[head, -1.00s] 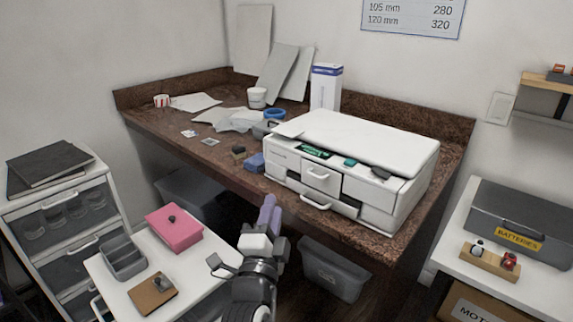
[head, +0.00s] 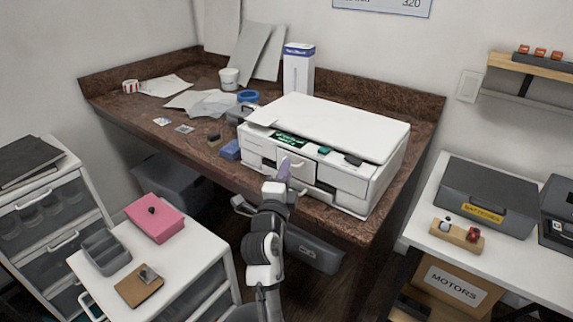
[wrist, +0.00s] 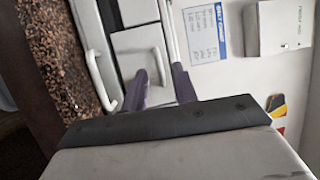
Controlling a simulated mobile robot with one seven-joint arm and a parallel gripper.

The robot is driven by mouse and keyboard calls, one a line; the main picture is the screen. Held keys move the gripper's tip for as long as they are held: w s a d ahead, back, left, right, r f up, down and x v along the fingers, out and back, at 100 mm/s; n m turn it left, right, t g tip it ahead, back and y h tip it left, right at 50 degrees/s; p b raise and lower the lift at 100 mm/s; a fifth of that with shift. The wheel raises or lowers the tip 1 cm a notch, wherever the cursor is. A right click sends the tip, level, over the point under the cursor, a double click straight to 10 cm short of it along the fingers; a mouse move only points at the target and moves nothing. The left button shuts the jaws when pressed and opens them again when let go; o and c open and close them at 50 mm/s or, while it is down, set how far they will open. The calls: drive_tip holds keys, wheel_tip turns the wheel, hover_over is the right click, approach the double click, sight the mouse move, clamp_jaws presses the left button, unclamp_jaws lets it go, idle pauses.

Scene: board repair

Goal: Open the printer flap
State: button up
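A white printer (head: 338,128) stands on the brown desk. Its front flap (head: 303,168), a small white panel with a bar handle, looks upright and closed. In the wrist view the flap (wrist: 136,42) and its curved handle (wrist: 159,66) show just beyond the fingers. My gripper (head: 282,172) is close in front of the flap and hides part of the printer's lower front. In the wrist view my gripper (wrist: 161,88) has its two purple fingers apart, with nothing held between them. The flap handle lies near the gap; I cannot tell whether a finger touches it.
A second, longer handle (wrist: 99,80) lies beside the flap in the wrist view. A blue block (head: 230,150) sits left of the printer. A white drawer unit with a pink box (head: 155,216) stands front left. A white table with a battery case (head: 487,196) is at right.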

drive_tip(key=shift+x, duration=0.75)
clamp_jaws()
